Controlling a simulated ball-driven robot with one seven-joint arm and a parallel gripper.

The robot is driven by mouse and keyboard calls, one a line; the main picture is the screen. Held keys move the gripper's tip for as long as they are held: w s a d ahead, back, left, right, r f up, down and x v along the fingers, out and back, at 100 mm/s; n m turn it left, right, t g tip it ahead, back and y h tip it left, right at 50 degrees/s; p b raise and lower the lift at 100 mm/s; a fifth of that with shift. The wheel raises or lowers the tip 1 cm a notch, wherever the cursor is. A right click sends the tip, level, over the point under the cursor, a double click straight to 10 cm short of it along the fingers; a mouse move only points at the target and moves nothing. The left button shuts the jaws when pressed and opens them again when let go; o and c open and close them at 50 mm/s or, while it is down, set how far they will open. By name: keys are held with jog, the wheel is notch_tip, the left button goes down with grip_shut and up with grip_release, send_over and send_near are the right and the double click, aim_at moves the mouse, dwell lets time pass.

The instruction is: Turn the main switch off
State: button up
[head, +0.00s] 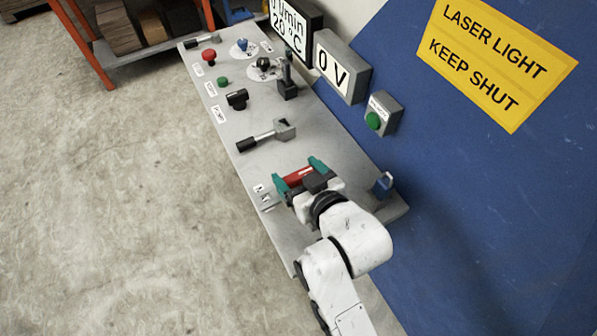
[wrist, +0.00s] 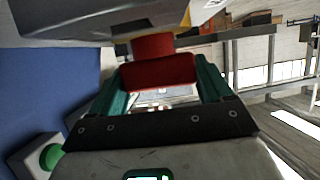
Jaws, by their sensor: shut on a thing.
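A red handle (head: 298,176), which looks to be the main switch, sits near the close end of the grey panel (head: 262,160). My gripper (head: 299,174) is shut on it, with one teal finger at each end of the red bar. In the wrist view the red handle (wrist: 158,72) lies across between the teal fingers of my gripper (wrist: 164,78). A round red neck and a bit of yellow show behind it, against a grey housing (wrist: 75,22). My gripper and wrist hide the switch's base and markings in the head view, so its position cannot be read.
A grey lever with a black grip (head: 262,137) lies just beyond the handle. A blue padlock (head: 383,184) is right of my wrist. Farther up are a black knob (head: 237,98), a red button (head: 208,56) and a "0 V" display (head: 341,68). The floor at left is clear.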

jog(key=c, duration=0.4)
jog(key=shift+n, duration=0.3)
jog(key=shift+d+n+g+y, duration=0.1)
jog(key=shift+n+g+y, duration=0.6)
jog(key=shift+y, duration=0.2)
jog(key=shift+w+f+n+g+y+b, duration=0.1)
jog(key=shift+n+g+y+b, duration=0.6)
jog(key=shift+n+g+y, duration=0.35)
jog(key=shift+n+g+y+b, duration=0.25)
jog(key=shift+n+g+b, duration=0.2)
jog(key=shift+n+g, duration=0.25)
jog(key=shift+n, duration=0.25)
jog(key=shift+g, duration=0.25)
jog(key=o, duration=1.4)
